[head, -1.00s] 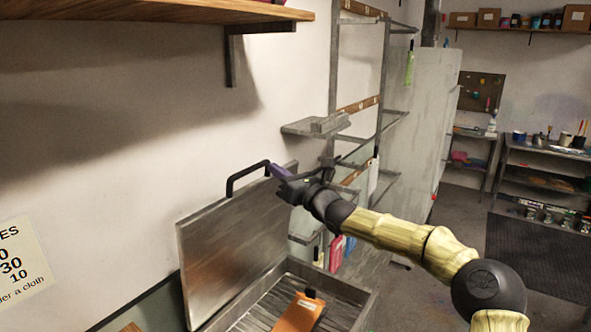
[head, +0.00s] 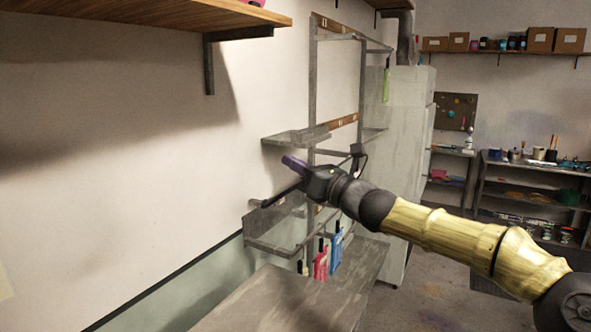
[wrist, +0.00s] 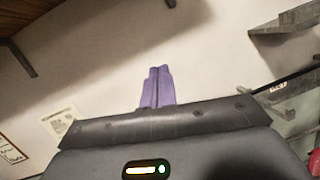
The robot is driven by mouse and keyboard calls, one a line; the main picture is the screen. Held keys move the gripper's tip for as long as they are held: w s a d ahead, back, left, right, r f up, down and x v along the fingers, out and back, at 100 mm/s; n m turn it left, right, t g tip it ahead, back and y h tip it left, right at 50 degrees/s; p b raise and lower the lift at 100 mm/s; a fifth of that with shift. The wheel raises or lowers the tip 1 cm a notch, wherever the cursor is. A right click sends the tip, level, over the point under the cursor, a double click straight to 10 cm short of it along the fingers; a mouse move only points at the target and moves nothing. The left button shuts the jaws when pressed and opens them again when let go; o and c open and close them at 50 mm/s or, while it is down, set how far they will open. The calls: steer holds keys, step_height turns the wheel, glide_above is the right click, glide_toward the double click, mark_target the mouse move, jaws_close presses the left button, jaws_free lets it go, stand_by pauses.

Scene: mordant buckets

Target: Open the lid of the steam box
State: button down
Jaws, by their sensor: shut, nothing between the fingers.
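A flat grey metal surface (head: 285,302) at the bottom of the head view appears to be the steam box lid, lying down over the box. Its handle and near part are out of frame, and the box's inside is hidden. My gripper (head: 293,163) is above and behind it, near the wall, pointing left with purple fingers. In the wrist view the fingers (wrist: 157,87) are pressed together with nothing between them, facing bare wall. No part of the lid touches them.
A wooden shelf (head: 130,20) hangs at upper left. Pink and blue items (head: 328,258) hang below the rack. Open floor (head: 430,295) lies at right.

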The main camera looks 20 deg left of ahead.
steer(key=shift+d+r, duration=0.15)
stand_by(0.3)
